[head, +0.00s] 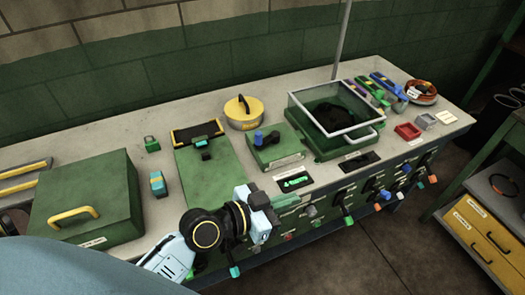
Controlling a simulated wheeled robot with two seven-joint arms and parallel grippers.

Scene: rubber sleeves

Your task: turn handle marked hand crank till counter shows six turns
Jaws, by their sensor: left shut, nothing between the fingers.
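My left gripper (276,203) is at the front edge of the bench, at the end of my arm coming from the bottom left. It is shut and empty. Behind it a green box (276,153) carries a blue knob (258,137) and a pale label too small to read. A small black display with green marks (294,182) lies just beyond the gripper; its figures cannot be read. Several small levers with coloured knobs, one grey (311,211), line the bench front. I cannot tell which handle is marked hand crank. My right gripper is not in view.
The grey bench top (110,135) also holds a green case with a yellow handle (74,214), a round yellow lid (243,112) and a clear-lidded green box (325,135). A red tray (407,131) is at right. A drawer cart (485,235) stands apart at right.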

